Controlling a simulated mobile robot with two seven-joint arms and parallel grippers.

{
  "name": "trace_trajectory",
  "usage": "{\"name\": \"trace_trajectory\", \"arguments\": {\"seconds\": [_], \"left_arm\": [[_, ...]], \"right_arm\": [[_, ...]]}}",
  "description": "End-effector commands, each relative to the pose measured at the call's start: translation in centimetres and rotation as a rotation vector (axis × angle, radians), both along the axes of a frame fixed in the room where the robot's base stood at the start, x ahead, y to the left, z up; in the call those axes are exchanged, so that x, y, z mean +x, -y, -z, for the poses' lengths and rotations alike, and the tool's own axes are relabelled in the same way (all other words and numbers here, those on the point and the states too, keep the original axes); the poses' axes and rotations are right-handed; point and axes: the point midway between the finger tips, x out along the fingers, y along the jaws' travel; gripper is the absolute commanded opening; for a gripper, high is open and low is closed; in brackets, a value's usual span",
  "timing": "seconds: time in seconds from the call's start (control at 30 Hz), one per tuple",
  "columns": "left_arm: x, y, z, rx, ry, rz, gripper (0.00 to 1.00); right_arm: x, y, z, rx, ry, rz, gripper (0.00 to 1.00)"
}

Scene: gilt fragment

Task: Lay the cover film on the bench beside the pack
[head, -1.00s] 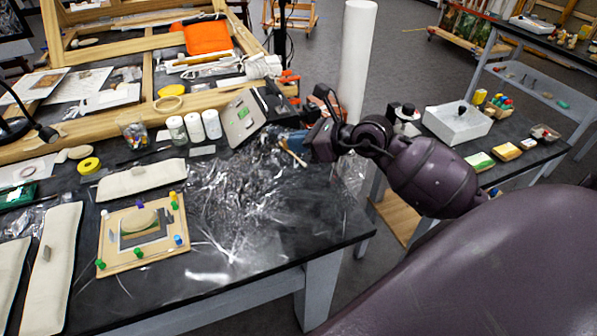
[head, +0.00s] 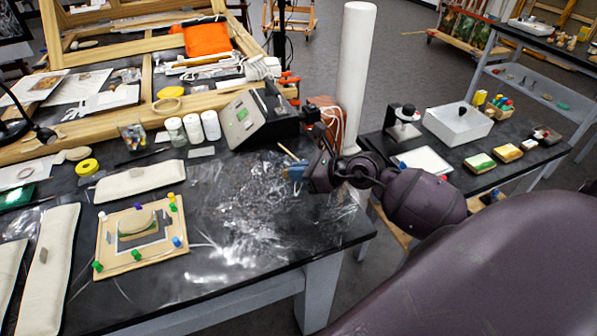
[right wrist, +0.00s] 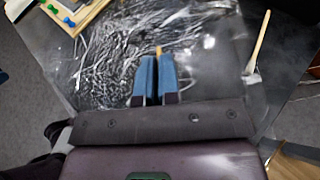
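The pack (head: 110,258) is a tan board with colored pins, a dark-bordered layer and a pale rounded block on top. It lies at the left front of the black bench; its corner shows in the right wrist view (right wrist: 98,8). The clear, crinkled cover film (head: 235,222) lies spread and wrinkled on the bench to its right, and fills the middle of the wrist view (right wrist: 115,55). My right gripper (head: 292,172) is low at the film's far right part. Its blue fingertips (right wrist: 157,72) are nearly together, with film around them. My left gripper is out of view.
A pale cushion (head: 140,181) lies behind the pack and another (head: 50,255) to its left. A grey sloped device (head: 245,118) and white jars (head: 211,125) stand behind the film. A brush (right wrist: 258,45) lies right of my fingers. The bench's right edge is close.

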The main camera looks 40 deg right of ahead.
Motion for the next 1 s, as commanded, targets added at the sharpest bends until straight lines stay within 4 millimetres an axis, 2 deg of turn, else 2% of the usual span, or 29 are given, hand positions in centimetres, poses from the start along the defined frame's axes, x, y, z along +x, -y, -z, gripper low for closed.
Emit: {"name": "trace_trajectory", "arguments": {"seconds": [0.5, 0.7, 1.0], "left_arm": [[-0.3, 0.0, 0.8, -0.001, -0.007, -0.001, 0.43], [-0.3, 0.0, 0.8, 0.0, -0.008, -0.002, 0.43], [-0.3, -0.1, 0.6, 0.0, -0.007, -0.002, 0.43]], "right_arm": [[0.0, 0.0, 1.2, -0.001, -0.001, 0.0, 0.0], [0.0, 0.0, 1.1, -0.001, -0.001, 0.0, 0.29], [0.0, 0.0, 0.9, -0.001, 0.0, 0.0, 0.29]]}}
